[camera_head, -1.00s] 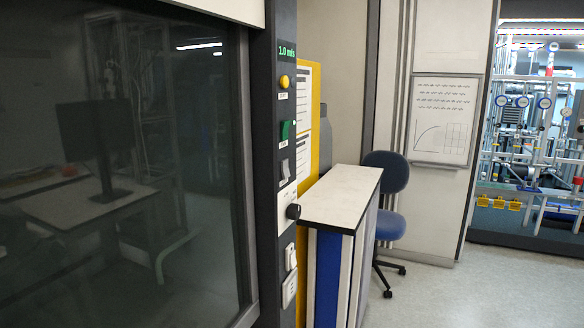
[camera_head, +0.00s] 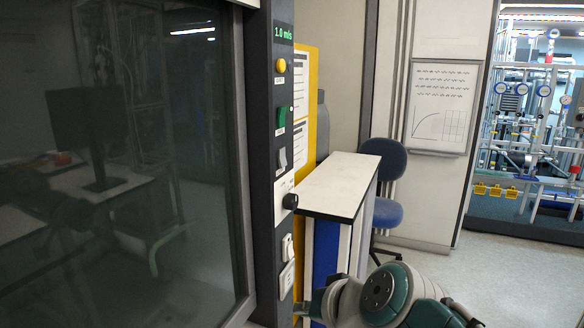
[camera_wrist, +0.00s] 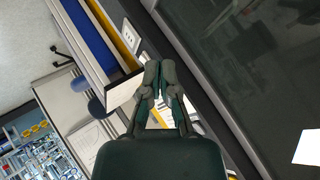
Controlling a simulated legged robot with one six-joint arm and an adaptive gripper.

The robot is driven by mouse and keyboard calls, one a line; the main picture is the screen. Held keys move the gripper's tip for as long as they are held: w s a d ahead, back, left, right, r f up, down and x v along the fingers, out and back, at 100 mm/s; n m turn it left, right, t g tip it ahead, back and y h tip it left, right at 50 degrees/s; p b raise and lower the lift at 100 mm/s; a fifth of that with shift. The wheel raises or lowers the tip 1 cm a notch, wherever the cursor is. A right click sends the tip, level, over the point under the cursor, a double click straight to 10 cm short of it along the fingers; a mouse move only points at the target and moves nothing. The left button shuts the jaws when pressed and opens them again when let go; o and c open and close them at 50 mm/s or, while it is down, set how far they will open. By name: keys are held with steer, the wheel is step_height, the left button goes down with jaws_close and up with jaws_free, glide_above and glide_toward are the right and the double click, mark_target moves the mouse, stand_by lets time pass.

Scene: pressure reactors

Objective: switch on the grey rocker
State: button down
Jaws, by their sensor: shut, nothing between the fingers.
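The grey rocker (camera_head: 282,160) is on the dark control column (camera_head: 262,190), below a green rocker (camera_head: 281,118) and a yellow button (camera_head: 281,65). I cannot tell whether it is pressed at its top or bottom. My arm shows at the bottom of the head view, low and to the right of the column, apart from the rocker. In the wrist view my gripper (camera_wrist: 159,68) is shut and empty, its fingers together in front of the column. I cannot make out the grey rocker in the wrist view; the gripper may hide it.
A black knob (camera_head: 290,201) sticks out below the rocker, with white fittings (camera_head: 287,247) lower down. A large dark glass pane (camera_head: 120,200) is on the left. A white-topped cabinet (camera_head: 338,183) stands right of the column, with a blue chair (camera_head: 386,212) behind. Floor at right is clear.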

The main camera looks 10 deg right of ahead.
steer(key=w+d+r+m+t, duration=0.3)
steer(key=w+d+r+m, duration=0.1)
steer(key=w+r, duration=0.3)
steer(key=w+d+r+m+t+h, duration=0.1)
steer(key=w+d+r+m+t, duration=0.3)
steer(key=w+r+m, duration=0.3)
steer(key=shift+d+r+t, duration=0.25)
steer(key=shift+r+t, duration=0.05)
steer(key=shift+r, duration=0.2)
glide_toward(286, 164)
steer(key=w+d, duration=0.2)
steer(key=w, duration=0.3)
steer(key=a, duration=0.1)
steer(key=w+a, duration=0.2)
steer(key=shift+f, duration=0.3)
steer(key=shift+a, duration=0.1)
